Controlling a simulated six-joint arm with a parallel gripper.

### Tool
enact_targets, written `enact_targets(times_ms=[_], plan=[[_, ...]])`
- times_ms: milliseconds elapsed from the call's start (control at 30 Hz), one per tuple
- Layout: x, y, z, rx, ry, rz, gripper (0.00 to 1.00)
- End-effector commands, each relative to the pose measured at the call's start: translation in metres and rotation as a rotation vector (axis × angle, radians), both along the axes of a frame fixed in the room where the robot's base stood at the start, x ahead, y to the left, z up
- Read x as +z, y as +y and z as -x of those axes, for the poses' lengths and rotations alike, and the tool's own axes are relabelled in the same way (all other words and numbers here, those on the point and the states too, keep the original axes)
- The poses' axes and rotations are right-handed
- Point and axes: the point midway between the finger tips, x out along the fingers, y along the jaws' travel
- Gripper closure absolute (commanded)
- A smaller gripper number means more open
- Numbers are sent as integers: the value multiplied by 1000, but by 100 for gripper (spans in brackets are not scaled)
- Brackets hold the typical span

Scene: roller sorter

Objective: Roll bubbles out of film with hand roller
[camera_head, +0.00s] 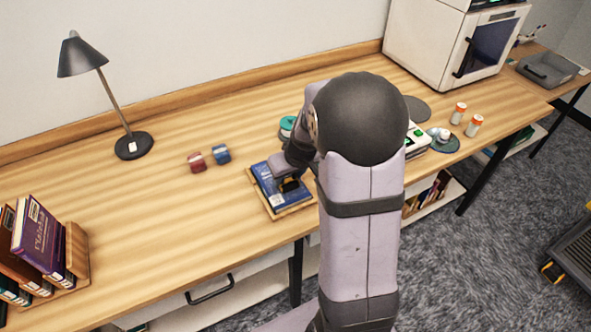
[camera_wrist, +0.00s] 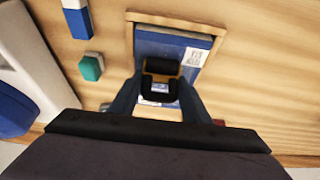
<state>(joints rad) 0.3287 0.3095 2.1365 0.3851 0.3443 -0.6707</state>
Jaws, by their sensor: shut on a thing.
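The blue film-covered sheet (camera_head: 268,190) lies on a wooden board (camera_head: 291,210) near the table's front edge. It also shows in the wrist view (camera_wrist: 205,42), with a white label at one corner. The hand roller (camera_head: 289,185) has a black body with a yellow part; in the wrist view the roller (camera_wrist: 160,67) sits between my fingers. My gripper (camera_wrist: 160,100) is shut on it, over the blue sheet. Whether the roller touches the film, and any bubbles, I cannot tell. My arm hides the board's right side in the head view.
A red block (camera_head: 196,162) and a blue block (camera_head: 221,154) lie left of the board. A black lamp (camera_head: 134,145) stands at the back left, books (camera_head: 40,235) at the front left. Orange-white bottles (camera_head: 474,125) and a white machine (camera_head: 430,50) are at right. The left-centre tabletop is clear.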

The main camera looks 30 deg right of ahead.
Motion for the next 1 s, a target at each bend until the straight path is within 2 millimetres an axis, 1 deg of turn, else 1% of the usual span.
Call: enact_targets(times_ms=[100, 400, 567, 600, 633, 1000], plan=[[2, 13, 1, 3, 5, -3, 78], [2, 40, 2, 4, 5, -5, 78], [1, 38, -15, 1, 3, -4, 78], [-4, 33, -15, -3, 2, -3, 78], [-5, 30, -15, -4, 0, -3, 78], [-3, -5, -15, -4, -1, 0, 78]])
